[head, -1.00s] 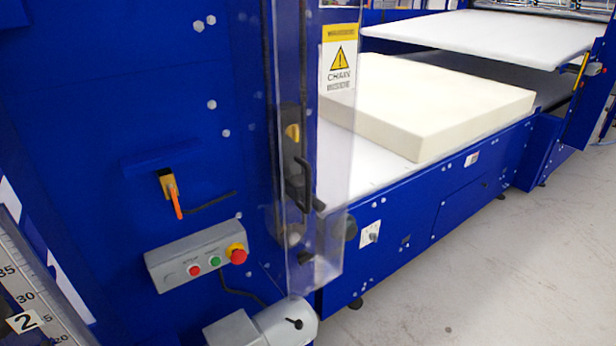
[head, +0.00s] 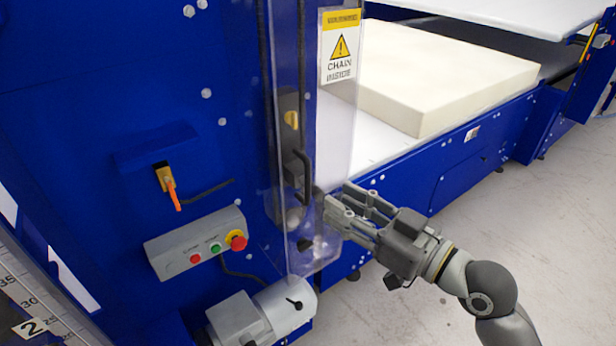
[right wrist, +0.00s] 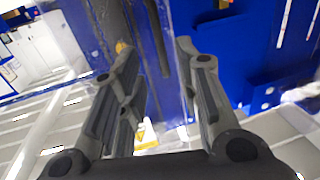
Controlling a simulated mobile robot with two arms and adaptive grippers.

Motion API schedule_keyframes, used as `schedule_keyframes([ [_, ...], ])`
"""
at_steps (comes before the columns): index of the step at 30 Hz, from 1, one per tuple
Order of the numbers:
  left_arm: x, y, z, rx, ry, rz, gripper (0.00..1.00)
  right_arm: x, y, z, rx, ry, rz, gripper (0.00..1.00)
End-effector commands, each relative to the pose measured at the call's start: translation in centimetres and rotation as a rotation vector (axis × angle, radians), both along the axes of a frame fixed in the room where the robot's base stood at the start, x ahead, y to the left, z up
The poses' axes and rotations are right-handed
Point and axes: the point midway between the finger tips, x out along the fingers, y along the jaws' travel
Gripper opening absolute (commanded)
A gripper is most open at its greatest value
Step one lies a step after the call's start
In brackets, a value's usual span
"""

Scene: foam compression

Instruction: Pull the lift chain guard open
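The lift chain guard (head: 335,130) is a clear panel on the blue column, with a yellow "CHAIN INSIDE" warning label (head: 341,50). It looks shut against the column. Its black bar handle (head: 303,178) stands upright on the guard. My right gripper (head: 338,197) is open and empty, its fingers pointing left just right of the handle and in front of the guard's lower part. In the right wrist view, the two fingers (right wrist: 160,62) are spread, with a dark bar, probably the handle (right wrist: 157,38), showing between and beyond them. My left gripper is not in view.
A grey button box (head: 197,243) with a red stop button and a grey motor (head: 262,312) sit left of and below the guard. An orange-handled latch (head: 167,185) is on the blue panel. A cream foam block (head: 430,85) lies on the conveyor. The floor at right is clear.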

Motion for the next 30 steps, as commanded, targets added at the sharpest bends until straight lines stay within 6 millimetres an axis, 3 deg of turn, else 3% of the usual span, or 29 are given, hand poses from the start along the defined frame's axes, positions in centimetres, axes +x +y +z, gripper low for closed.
schedule_keyframes([
  [3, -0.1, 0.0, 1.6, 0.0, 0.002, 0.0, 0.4, 1.6, 1.8, 0.6, 0.006, 0.002, 0.001, 0.31],
  [12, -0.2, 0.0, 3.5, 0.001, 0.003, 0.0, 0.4, 5.0, 5.4, 0.4, 0.002, 0.001, -0.001, 0.31],
  [26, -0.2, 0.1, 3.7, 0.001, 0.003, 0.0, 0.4, 5.9, 6.4, 0.0, -0.001, 0.001, -0.001, 0.31],
  [30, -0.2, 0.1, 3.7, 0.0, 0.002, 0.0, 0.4, 5.9, 6.4, 0.0, -0.001, 0.001, -0.001, 0.13],
])
